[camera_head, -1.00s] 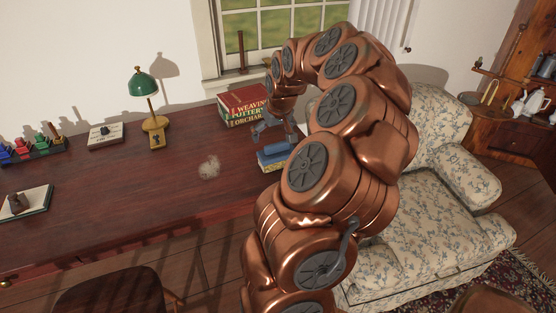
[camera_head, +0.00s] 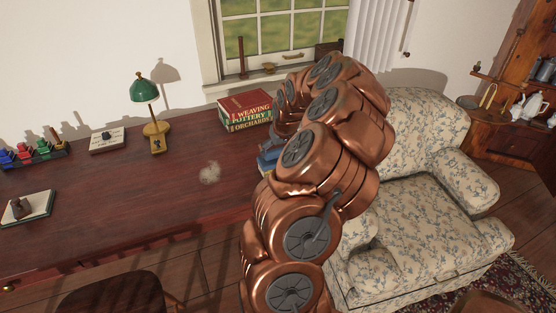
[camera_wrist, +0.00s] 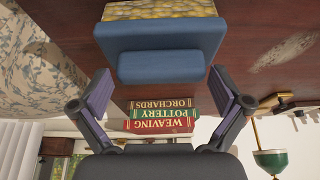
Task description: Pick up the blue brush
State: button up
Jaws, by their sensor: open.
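The blue brush (camera_wrist: 160,45) fills the upper middle of the wrist view, with a smaller raised blue block facing me and yellow bristles (camera_wrist: 160,8) at the top edge. In the head view, only part of the blue brush (camera_head: 267,163) shows on the desk; my arm hides the rest. My gripper (camera_wrist: 162,82) is open and empty. Its two fingers stand apart on either side of the raised block, without visible contact. The exact gap in depth is hard to tell. In the head view my gripper is mostly hidden behind my arm.
A stack of books (camera_head: 246,110) stands just behind the brush on the desk (camera_head: 110,210). A green lamp (camera_head: 146,90) stands further left. A floral armchair (camera_head: 420,200) is at the right. The desk left of the brush is largely clear.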

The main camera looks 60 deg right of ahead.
jog(key=shift+w+d+f, duration=0.1)
jog(key=shift+w+f, duration=0.05)
jog(key=shift+f, duration=0.35)
jog(key=c, duration=0.8)
jog(key=shift+r, duration=0.15)
jog(key=shift+r+b, duration=0.55)
jog(key=shift+r, duration=1.1)
jog(key=s+a+b, duration=0.1)
jog(key=s+a, duration=0.1)
jog(key=a, duration=0.5)
jog(key=s+a+r+b, duration=0.1)
jog(key=s+a+b, duration=0.1)
jog(key=a, duration=0.6)
jog(key=shift+s+r, duration=0.25)
jog(key=shift+s, duration=0.4)
